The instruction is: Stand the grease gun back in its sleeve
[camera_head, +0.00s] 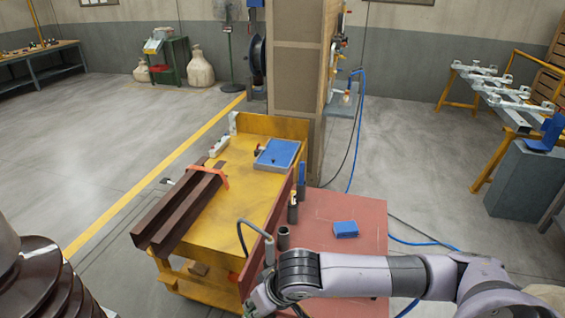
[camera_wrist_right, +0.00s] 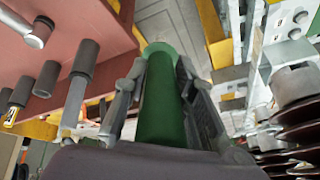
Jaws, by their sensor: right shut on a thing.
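The grease gun's green barrel (camera_wrist_right: 160,105) is between the fingers of my right gripper (camera_wrist_right: 158,82) in the wrist view. In the head view, my right gripper (camera_head: 258,298) is low in the middle, in front of the red table's left corner. A thin dark curved hose (camera_head: 243,233) and a grey upright part (camera_head: 268,250), apparently of the gun, rise above it; the barrel is hidden there. An open-topped dark tube, apparently the sleeve (camera_head: 284,238), stands at the red table's edge, right of these parts and apart from them. My left gripper is out of view.
The red table (camera_head: 325,207) carries a blue box (camera_head: 345,229). More holders with tools (camera_head: 294,205) line its left edge. A yellow cart (camera_head: 215,222) with brown beams (camera_head: 175,215) and a blue tray (camera_head: 277,154) adjoins it. A brown ribbed insulator (camera_head: 35,280) stands at lower left.

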